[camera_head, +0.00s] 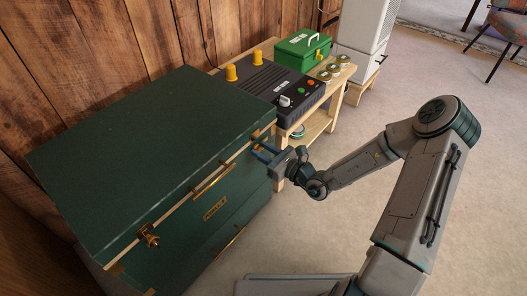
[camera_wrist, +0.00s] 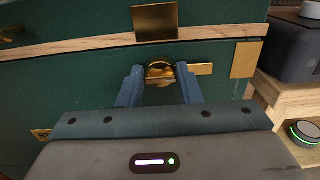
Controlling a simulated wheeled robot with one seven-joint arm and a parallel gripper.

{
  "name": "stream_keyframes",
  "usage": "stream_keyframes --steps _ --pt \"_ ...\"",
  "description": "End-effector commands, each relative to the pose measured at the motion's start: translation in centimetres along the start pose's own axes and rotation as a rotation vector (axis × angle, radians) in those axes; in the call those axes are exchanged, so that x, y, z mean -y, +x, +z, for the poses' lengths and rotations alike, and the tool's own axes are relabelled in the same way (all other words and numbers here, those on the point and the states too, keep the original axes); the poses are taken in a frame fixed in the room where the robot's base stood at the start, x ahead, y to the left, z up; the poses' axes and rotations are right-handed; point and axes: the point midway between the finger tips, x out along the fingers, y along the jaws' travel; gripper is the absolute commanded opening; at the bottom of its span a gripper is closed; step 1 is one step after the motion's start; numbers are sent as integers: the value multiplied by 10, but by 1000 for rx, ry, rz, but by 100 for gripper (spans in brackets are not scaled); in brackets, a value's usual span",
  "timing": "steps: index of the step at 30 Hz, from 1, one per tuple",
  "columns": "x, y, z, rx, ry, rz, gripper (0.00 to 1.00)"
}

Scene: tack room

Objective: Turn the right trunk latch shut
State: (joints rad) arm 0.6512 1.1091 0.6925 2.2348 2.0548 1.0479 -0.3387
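The green trunk (camera_head: 140,150) stands closed at the left, with a pale wooden strip along its lid seam. In the wrist view, the brass right latch (camera_wrist: 160,72) sits just below the wooden strip, with a flat brass piece reaching to its right. My gripper (camera_wrist: 160,84) is open, its blue fingers on either side of the latch with small gaps visible. In the head view my gripper (camera_head: 262,150) is at the trunk's right front and hides most of that latch. The left latch (camera_head: 148,236) is brass and sits near the front left corner.
A wooden bench (camera_head: 321,122) beside the trunk holds a dark box with knobs (camera_head: 268,82) and a green toolbox (camera_head: 303,48). A round device with a green light (camera_wrist: 305,133) is on its lower shelf. Open carpet (camera_head: 290,230) lies before the trunk.

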Motion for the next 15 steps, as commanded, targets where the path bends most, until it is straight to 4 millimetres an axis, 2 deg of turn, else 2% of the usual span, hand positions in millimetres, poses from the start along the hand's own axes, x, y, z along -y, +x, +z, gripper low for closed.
stream_keyframes --steps 8,15 --pt "0 0 0 -1 -22 0 9" --pt "-1 0 1 -4 -132 1 9"
